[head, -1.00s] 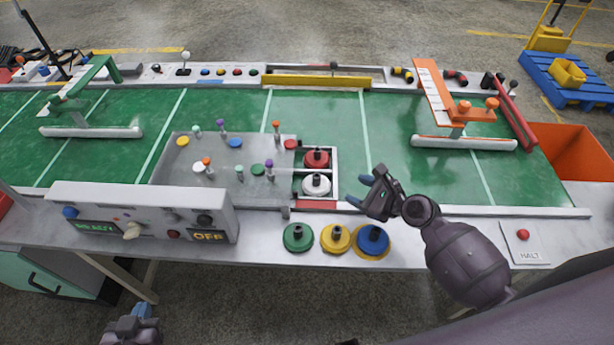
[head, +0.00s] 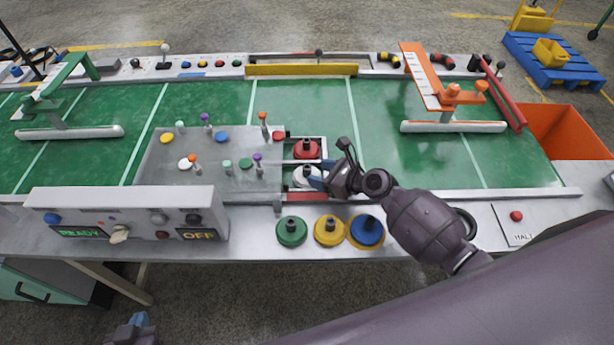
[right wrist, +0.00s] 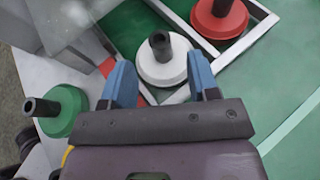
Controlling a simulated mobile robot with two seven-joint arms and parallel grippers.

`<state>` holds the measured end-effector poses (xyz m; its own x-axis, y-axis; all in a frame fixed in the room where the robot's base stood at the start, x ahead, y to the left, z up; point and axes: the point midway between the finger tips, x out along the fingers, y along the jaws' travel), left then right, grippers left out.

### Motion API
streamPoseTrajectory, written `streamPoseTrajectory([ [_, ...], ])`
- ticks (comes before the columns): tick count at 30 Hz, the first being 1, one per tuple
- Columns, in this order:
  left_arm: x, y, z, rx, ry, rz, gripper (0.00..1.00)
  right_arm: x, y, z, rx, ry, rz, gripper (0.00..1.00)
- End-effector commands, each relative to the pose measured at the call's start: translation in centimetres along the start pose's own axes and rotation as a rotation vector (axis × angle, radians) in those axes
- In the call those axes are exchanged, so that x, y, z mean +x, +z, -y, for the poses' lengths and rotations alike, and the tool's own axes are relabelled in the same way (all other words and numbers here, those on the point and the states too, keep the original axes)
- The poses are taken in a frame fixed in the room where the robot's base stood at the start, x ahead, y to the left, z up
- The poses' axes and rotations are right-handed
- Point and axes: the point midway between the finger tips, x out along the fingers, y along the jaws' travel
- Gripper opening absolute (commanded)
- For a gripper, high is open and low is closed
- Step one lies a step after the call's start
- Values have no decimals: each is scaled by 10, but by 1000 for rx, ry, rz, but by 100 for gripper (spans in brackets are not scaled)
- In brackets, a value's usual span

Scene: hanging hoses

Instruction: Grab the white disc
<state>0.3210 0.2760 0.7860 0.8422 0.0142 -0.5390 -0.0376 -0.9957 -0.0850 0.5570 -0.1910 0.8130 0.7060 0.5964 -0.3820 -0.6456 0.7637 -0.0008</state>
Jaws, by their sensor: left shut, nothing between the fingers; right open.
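The white disc (head: 304,177) with a dark upright knob sits in the front compartment of a small white-framed holder, partly hidden by my right gripper in the head view. It also shows in the right wrist view (right wrist: 165,67), just ahead of the fingertips. My right gripper (head: 320,176) is open, and its blue fingers (right wrist: 163,75) point at the disc from either side of its near edge. I cannot tell whether they touch it. My left gripper (head: 138,325) is at the bottom left, shut and empty, away from the table.
A red disc (head: 306,150) sits in the compartment behind. Green (head: 291,231), yellow (head: 329,230) and blue (head: 366,231) discs stand along the front edge. A grey board (head: 215,185) with several pegs lies left of the holder. A control box (head: 125,215) stands front left.

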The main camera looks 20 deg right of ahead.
Motion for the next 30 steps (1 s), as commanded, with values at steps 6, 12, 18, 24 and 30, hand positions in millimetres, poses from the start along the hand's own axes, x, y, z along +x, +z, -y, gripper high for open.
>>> streamPoseTrajectory([
  [6,3,9,-1,0,1,8,0,28,0,1,1,1,-1,55],
  [12,4,10,-1,0,1,9,0,34,1,1,1,0,0,55],
  [18,4,9,-1,0,1,8,0,33,1,1,0,0,0,44],
  [24,3,9,-1,0,1,8,0,33,1,1,0,0,0,14],
  [30,3,9,-1,0,1,8,0,33,2,1,0,0,0,0],
])
